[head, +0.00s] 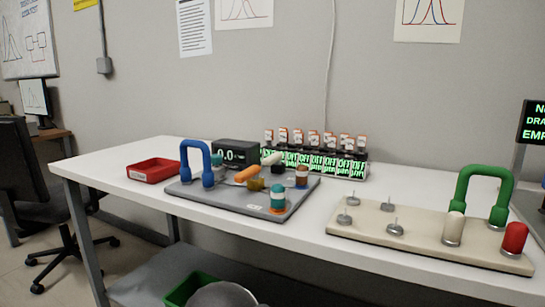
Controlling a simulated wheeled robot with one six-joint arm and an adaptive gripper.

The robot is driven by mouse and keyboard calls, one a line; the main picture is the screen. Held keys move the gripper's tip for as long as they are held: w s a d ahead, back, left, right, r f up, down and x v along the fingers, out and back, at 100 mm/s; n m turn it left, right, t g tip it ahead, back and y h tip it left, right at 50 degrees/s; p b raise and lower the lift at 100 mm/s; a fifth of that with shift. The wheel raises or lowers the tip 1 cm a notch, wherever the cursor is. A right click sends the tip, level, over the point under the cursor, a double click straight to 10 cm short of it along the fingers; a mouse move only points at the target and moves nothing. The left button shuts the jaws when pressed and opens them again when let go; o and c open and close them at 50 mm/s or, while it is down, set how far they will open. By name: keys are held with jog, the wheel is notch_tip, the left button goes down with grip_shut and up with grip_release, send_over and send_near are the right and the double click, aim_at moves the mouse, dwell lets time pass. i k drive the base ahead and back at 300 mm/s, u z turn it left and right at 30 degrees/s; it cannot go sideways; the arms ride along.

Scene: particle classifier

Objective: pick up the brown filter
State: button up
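A grey board (240,203) lies on the white table, with a blue arched handle (195,148) at its left. A small brown-yellow piece (256,185) sits near the board's middle. It is the closest in colour to a brown filter, but it is too small to tell for sure. An orange cylinder (246,173) lies tilted just above it in the picture, and a cream cylinder (271,158) is behind. My gripper is not in view.
A red tray (154,177) sits at the table's left. A dark display (236,151) and a row of lit units (325,164) stand behind the board. A beige board (425,252) with a green handle (486,183) is at the right. A green bin (186,290) is below.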

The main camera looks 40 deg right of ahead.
aim_at(301, 169)
jog(key=u, duration=0.05)
jog(key=k, duration=0.4)
jog(key=z, duration=0.55)
jog(key=i, duration=0.35)
jog(key=z, duration=0.8)
